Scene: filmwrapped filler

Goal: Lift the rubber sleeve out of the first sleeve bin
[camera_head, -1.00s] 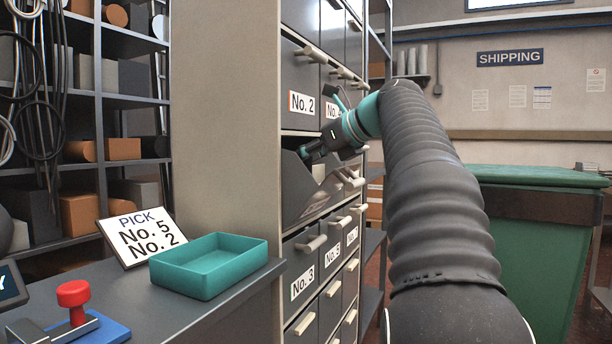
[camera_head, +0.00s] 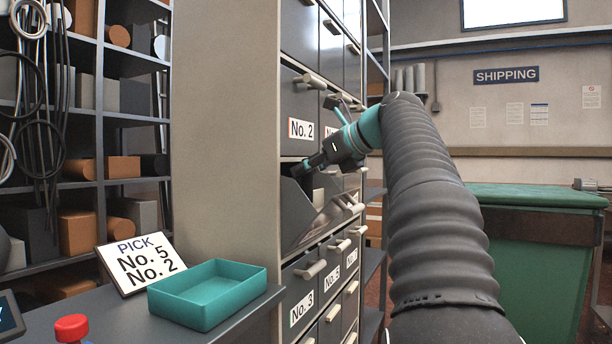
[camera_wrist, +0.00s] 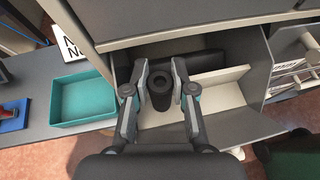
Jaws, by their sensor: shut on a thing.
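The rubber sleeve (camera_wrist: 161,98) is a dark, hollow cylinder, seen end-on in the wrist view. My gripper (camera_wrist: 162,75) is shut on it, with one finger on each side. Below them is an open grey bin (camera_wrist: 245,121) with a light inner divider (camera_wrist: 222,78). In the head view my gripper (camera_head: 304,168) is over the mouth of this pulled-out bin (camera_head: 297,212), under the drawer labelled No. 2. The sleeve cannot be made out clearly there. How far it is above the bin floor is hard to tell.
A teal tray (camera_head: 208,312) sits on the grey bench at left, beside a PICK sign (camera_head: 139,263) reading No. 5 and No. 2. A red-topped stamp (camera_head: 71,328) is at the front. Closed drawers surround the bin. A green container (camera_head: 540,250) stands at right.

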